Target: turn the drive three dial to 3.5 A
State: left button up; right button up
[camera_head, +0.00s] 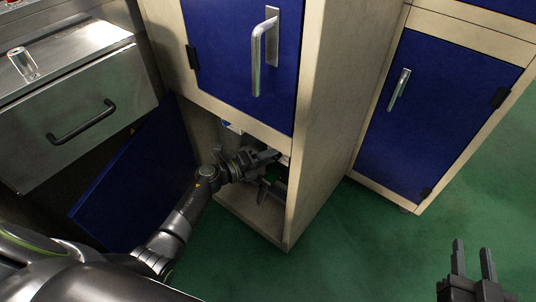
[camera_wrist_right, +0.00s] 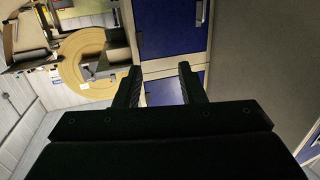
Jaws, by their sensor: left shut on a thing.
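My left gripper (camera_head: 273,170) reaches into the low open compartment of a tall pale cabinet (camera_head: 322,110). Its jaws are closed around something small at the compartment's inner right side. That thing is hidden by the fingers and shadow; its place fits a dial, but I cannot read any scale, number or pointer. Part of a pale panel edge shows just above the fingers. My right gripper (camera_head: 473,250) is open and empty at the lower right, over the green floor. Its spread fingers also show in the right wrist view (camera_wrist_right: 159,70), with nothing between them.
A blue door (camera_head: 245,50) with a metal handle closes the space above the compartment. An open blue door (camera_head: 130,195) hangs to its left, below a grey drawer (camera_head: 80,110). Another blue-doored cabinet (camera_head: 435,100) stands at right. Green floor (camera_head: 350,250) is clear in front.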

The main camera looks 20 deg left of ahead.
pick_arm(q)
jog(key=shift+m+p, duration=0.4)
jog(key=shift+m, duration=0.1)
pick_arm(e)
notch_tip(320, 180, down, 6)
jog(key=s+g, duration=0.2)
jog(key=g, duration=0.2)
jog(key=shift+s+a+f+y, duration=0.15)
jog(key=shift+s+a+y, duration=0.15)
jog(key=shift+y, duration=0.1)
pick_arm(q)
jog(key=o, duration=1)
jog(key=shift+c, duration=0.2)
jog(key=shift+s, duration=0.1)
